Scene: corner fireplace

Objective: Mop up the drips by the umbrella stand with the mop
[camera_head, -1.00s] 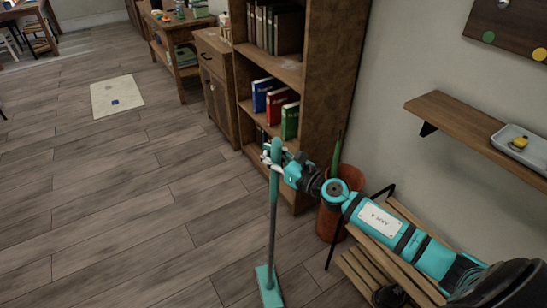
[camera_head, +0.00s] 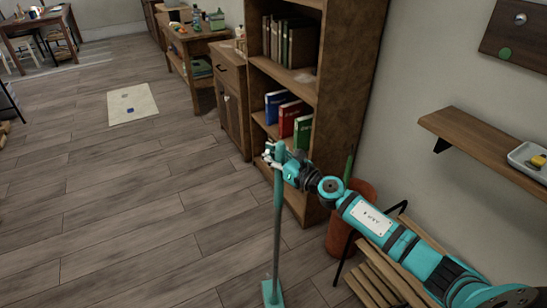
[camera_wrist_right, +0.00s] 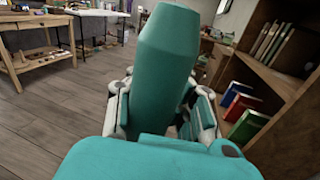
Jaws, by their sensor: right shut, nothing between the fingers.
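The mop (camera_head: 277,225) stands nearly upright, with a teal grip at the top, a grey pole and a teal foot at the picture's bottom edge. My right gripper (camera_head: 273,153) is shut at the mop's teal grip, with nothing pinched between its fingers. In the right wrist view the grip (camera_wrist_right: 165,65) fills the middle and hides much of the fingers. The umbrella stand (camera_head: 340,236) is a terracotta pot, partly behind my right arm, with a green umbrella (camera_head: 348,168) in it. I see no drips. My left gripper is out of view.
A tall bookcase (camera_head: 335,90) stands just behind the mop. A slatted bench (camera_head: 375,285) is under my right arm, and a wall shelf (camera_head: 470,135) is to the right. The wooden floor to the left is open, with a pale mat (camera_head: 132,103) farther back.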

